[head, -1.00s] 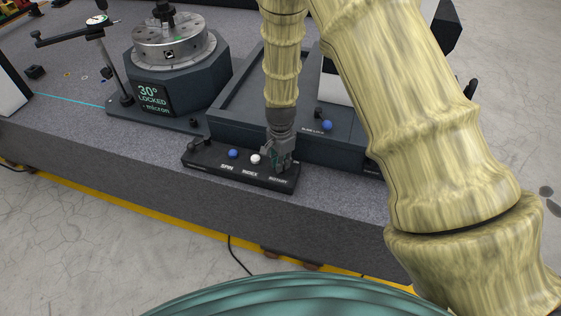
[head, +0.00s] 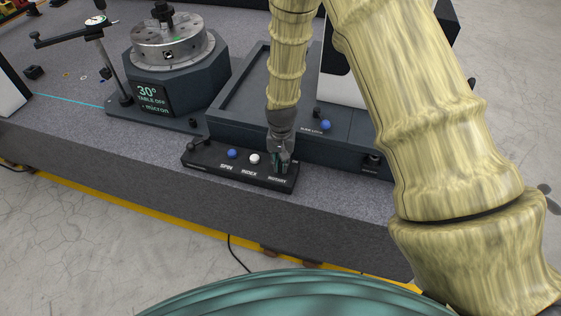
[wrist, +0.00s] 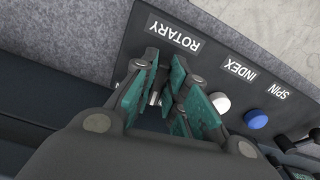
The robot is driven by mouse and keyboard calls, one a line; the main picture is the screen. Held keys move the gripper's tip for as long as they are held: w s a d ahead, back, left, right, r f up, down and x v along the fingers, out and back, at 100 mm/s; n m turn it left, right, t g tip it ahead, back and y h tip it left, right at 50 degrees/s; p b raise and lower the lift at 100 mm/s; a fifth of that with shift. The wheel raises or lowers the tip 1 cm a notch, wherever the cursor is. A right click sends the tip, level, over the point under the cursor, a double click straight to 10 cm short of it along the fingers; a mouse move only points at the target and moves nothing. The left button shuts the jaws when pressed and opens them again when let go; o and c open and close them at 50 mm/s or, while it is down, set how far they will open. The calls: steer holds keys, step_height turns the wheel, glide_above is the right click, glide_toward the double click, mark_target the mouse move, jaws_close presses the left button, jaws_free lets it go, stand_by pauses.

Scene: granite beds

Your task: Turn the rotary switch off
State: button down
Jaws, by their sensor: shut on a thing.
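The black control panel (head: 210,163) lies along the front of the granite bed, with labels SPIN, INDEX and ROTARY. My gripper (head: 279,164) reaches down to the ROTARY end of the panel. In the wrist view, its teal-padded fingers (wrist: 166,88) are closed around the small rotary switch (wrist: 154,95), of which only a metallic sliver shows between them. The switch's exact angle is hidden by the fingers.
A blue button (head: 232,153) and a white button (head: 254,159) sit left of my gripper on the panel. A dark raised tray unit (head: 235,110) stands behind, with another blue knob (head: 325,125) at right. A dial indicator stand (head: 112,62) is at back left.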

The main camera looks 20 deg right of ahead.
mark_target(281, 164)
steer(key=shift+n, duration=1.1)
steer(key=shift+d, duration=0.1)
steer(key=c, duration=1.4)
jaws_free()
steer(key=shift+c, duration=0.2)
step_height(281, 164, up, 12)
